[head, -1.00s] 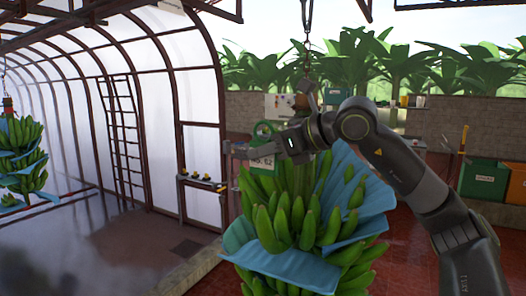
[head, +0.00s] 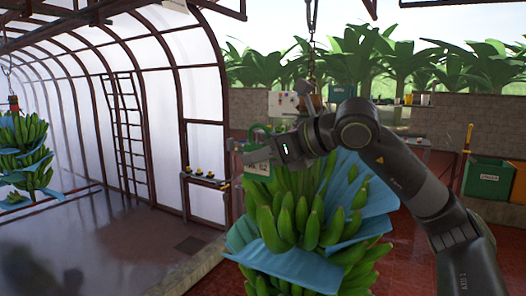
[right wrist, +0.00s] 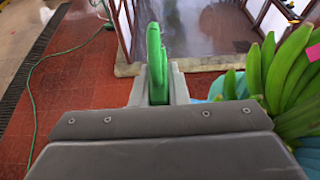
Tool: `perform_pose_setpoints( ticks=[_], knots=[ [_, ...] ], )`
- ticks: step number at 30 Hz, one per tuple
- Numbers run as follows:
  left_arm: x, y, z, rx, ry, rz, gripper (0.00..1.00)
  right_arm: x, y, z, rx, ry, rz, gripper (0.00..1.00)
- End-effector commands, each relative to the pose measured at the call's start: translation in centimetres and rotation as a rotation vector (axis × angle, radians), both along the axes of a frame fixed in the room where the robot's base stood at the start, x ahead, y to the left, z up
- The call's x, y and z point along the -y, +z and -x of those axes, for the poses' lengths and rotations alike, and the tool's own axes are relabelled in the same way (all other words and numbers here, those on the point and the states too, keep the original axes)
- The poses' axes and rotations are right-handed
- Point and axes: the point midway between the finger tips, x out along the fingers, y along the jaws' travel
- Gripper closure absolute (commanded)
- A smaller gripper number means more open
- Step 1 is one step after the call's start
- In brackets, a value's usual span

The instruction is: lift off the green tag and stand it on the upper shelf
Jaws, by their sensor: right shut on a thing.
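The green tag (head: 258,166) is at the upper left of the near banana bunch (head: 290,218), partly covered by my right gripper (head: 250,153). In the right wrist view the tag (right wrist: 155,60) stands upright, edge-on, between the two fingers of my right gripper (right wrist: 157,82), which is shut on it. In that view the tag is apart from the bananas (right wrist: 290,75), which are to its right. My left gripper is not in view. I cannot tell for sure which surface is the upper shelf.
Blue sheets (head: 275,262) wrap the near bunch, which hangs from a chain (head: 312,45). A second bunch (head: 22,150) hangs at far left. A small rack (head: 205,181) with yellow items stands beyond. A green bin (head: 487,180) stands at right. The left floor is open.

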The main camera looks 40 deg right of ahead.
Motion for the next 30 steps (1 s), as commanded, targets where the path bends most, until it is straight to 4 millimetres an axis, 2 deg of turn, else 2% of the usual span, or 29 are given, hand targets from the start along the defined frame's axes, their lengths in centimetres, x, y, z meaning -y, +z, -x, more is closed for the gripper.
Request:
perform_pose_setpoints(
  ticks=[21,30],
  knots=[
    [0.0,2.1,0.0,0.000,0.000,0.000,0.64,-4.2,0.2,1.9,0.001,0.003,-0.001,1.00],
    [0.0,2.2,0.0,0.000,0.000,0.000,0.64,-4.5,0.0,2.1,0.002,0.000,-0.001,1.00]
  ],
)
